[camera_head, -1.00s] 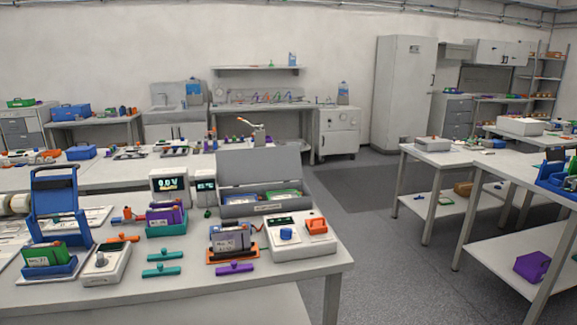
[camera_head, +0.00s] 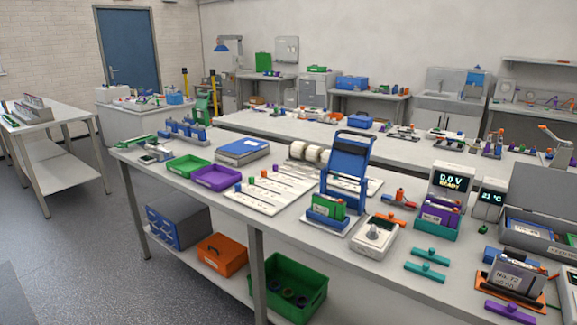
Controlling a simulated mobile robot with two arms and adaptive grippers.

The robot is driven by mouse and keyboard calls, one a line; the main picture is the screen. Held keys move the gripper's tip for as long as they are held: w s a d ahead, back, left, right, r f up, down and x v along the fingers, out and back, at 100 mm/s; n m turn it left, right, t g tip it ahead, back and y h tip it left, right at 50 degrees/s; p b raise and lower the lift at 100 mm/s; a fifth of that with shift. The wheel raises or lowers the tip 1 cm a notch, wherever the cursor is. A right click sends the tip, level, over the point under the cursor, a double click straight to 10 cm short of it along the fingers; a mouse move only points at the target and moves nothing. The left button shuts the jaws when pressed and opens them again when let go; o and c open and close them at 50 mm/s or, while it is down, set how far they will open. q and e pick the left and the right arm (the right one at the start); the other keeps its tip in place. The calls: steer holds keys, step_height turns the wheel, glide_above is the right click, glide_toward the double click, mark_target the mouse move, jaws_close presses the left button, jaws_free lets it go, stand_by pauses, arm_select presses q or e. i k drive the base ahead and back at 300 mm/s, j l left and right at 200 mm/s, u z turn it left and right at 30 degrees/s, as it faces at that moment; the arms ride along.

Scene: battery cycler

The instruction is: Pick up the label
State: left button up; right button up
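No separate loose label can be made out at this size. White rolls (camera_head: 308,152) stand at the back of the near bench, left of a blue press-like frame (camera_head: 347,160). White boards (camera_head: 268,192) with small coloured pieces lie in front of the rolls. A green block with a pale marking (camera_head: 328,206) sits in a blue holder at the foot of the frame. A grey pack with a white printed face (camera_head: 516,274) stands on an orange base at the right. Neither of my grippers is in view.
The near bench (camera_head: 200,197) also holds a green tray (camera_head: 187,166), a purple tray (camera_head: 216,178), a grey-blue case (camera_head: 242,150) and a white meter (camera_head: 377,234). A green crate (camera_head: 296,290) and an orange box (camera_head: 222,255) are on its lower shelf. Floor is open at left.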

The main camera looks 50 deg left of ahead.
mark_target(301, 171)
steer(key=i+j, duration=0.1)
steer(key=j, duration=0.4)
steer(key=i+j+u, duration=0.1)
steer(key=j, duration=0.35)
steer(key=i+j, duration=0.1)
steer(key=j, duration=0.4)
steer(key=i+j+u, duration=0.1)
steer(key=j, duration=0.4)
steer(key=i+j, duration=0.1)
steer(key=j, duration=0.35)
steer(key=i+j+u, duration=0.1)
steer(key=j, duration=0.35)
steer(key=i+j, duration=0.2)
steer(key=j, duration=0.25)
steer(key=i+j+u, duration=0.1)
steer(key=j, duration=0.4)
